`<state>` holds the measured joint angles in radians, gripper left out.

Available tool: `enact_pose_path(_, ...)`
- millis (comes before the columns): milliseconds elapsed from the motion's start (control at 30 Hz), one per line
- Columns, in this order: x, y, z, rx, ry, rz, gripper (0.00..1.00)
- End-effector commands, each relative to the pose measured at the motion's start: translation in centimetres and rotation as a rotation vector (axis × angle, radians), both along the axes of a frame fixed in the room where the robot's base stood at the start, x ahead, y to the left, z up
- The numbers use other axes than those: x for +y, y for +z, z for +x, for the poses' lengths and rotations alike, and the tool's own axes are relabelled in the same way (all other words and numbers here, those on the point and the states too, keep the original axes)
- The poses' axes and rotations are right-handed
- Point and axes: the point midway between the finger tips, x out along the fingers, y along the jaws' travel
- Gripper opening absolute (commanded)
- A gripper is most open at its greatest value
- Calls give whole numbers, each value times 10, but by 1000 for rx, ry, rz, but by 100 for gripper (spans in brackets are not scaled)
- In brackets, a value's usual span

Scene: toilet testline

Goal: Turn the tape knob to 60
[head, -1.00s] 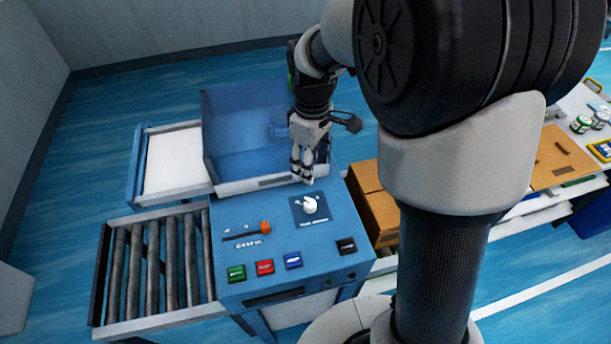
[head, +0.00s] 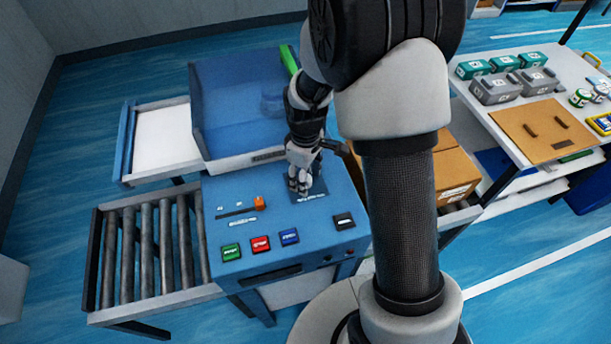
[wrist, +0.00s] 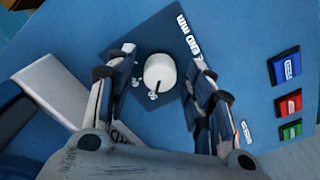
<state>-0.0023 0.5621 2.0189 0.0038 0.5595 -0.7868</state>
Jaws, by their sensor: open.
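The white round tape knob (wrist: 159,73) sits on a dark square plate (wrist: 175,28) on the blue control panel (wrist: 262,25). A dark pointer line shows on the knob; the plate's markings are too blurred to read. My gripper (wrist: 162,66) is open, with one finger on each side of the knob. A gap shows between the knob and each finger in the wrist view; I cannot tell the height of the fingertips over the plate. In the head view my gripper (head: 300,184) is over the plate and hides the knob.
The panel has an orange slider (head: 259,203), a green button (head: 231,251), a red button (head: 261,244), a blue button (head: 289,236) and a black button (head: 344,221). A blue transparent cover (head: 235,110) stands behind. Rollers (head: 150,255) lie left, cardboard boxes (head: 455,170) right.

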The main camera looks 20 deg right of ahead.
Motion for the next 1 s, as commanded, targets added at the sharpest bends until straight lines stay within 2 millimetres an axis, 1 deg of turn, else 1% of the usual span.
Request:
enact_pose_path(200, 0, 0, 0, 0, 0, 0, 48)
enact_pose_path(233, 0, 0, 0, 0, 0, 0, 47)
enact_pose_path(867, 0, 0, 0, 0, 0, 0, 5)
enact_pose_path(1000, 0, 0, 0, 0, -4, 0, 4)
